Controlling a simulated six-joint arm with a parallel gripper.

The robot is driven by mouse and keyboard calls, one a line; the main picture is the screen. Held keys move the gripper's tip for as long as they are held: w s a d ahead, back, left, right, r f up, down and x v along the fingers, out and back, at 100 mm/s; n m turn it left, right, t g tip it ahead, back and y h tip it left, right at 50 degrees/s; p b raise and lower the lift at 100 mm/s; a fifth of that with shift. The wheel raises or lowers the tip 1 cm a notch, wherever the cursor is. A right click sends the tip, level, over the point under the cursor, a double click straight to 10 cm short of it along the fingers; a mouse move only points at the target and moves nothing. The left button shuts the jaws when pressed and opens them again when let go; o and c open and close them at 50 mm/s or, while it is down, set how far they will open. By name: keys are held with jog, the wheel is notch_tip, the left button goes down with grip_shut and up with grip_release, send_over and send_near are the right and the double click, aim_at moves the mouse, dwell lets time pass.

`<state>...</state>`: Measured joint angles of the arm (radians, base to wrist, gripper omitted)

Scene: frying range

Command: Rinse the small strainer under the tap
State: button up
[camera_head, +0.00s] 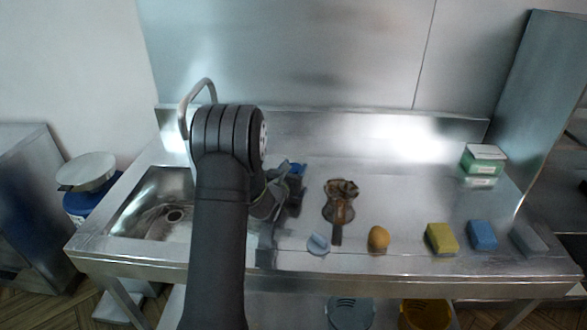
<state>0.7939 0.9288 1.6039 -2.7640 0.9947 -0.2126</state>
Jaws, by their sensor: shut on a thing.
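My gripper (292,188) is over the counter just right of the sink, largely behind my own arm. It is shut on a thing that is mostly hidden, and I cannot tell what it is. A small blue patch (298,168) shows at the gripper. A brown, dark-mottled utensil (341,200) with a short handle towards the front edge lies on the counter right of the gripper. I cannot tell if this is the small strainer. The sink basin (130,219) is at the left, partly hidden by my arm. The curved tap (196,92) rises behind it.
A light-blue piece (318,243), an orange-yellow round thing (378,238), a yellow block (441,238), a blue block (482,235) and a grey block (527,241) line the front edge. A green-and-white box (483,160) stands back right. The back middle counter is clear.

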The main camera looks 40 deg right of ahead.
jog(key=o, duration=1)
jog(key=v, duration=1.7)
jog(key=shift+s+a, duration=0.15)
jog(key=shift+s, duration=0.05)
